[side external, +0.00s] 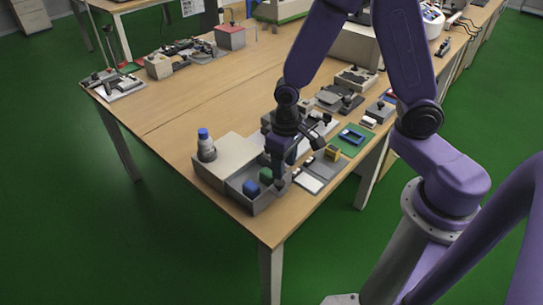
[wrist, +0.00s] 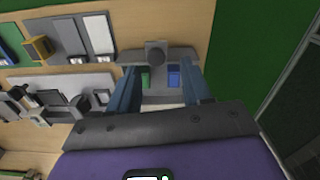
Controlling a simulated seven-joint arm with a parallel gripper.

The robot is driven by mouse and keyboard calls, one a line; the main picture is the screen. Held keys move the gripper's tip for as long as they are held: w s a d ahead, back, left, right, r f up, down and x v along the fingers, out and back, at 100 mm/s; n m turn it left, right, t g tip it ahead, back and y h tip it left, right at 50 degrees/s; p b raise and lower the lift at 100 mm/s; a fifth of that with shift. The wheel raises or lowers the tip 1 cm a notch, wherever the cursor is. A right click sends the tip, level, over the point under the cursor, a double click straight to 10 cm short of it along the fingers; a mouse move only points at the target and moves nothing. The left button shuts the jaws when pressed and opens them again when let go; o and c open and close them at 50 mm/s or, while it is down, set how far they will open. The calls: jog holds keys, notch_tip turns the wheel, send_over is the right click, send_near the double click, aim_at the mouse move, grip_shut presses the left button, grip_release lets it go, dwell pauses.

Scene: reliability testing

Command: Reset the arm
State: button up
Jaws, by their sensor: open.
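My purple arm reaches over the wooden table (side external: 185,125) from the right. My gripper (side external: 278,180) points down at the grey open tray (side external: 262,204) near the table's front corner. In the wrist view my gripper (wrist: 158,80) has its two blue fingers apart, with nothing held between them. A blue block (side external: 251,188) and a green block (side external: 266,174) sit in the tray. In the wrist view the green block (wrist: 145,80) and the blue block (wrist: 174,76) show between the fingers. How far the fingertips are above the tray floor is hard to tell.
A light box (side external: 225,160) bears a blue-capped bottle (side external: 206,145) beside the tray. A white plate (side external: 307,182), a yellow block (side external: 332,153) and a green board (side external: 350,139) lie to the right. More fixtures line the far edge. The table's left middle is clear.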

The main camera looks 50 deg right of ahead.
jog(key=s+d+r+n, duration=0.3)
jog(key=s+r+n, duration=0.8)
jog(key=s, duration=0.7)
notch_tip(320, 180, up, 2)
jog(key=shift+d+r, duration=0.1)
jog(key=shift+d, duration=0.1)
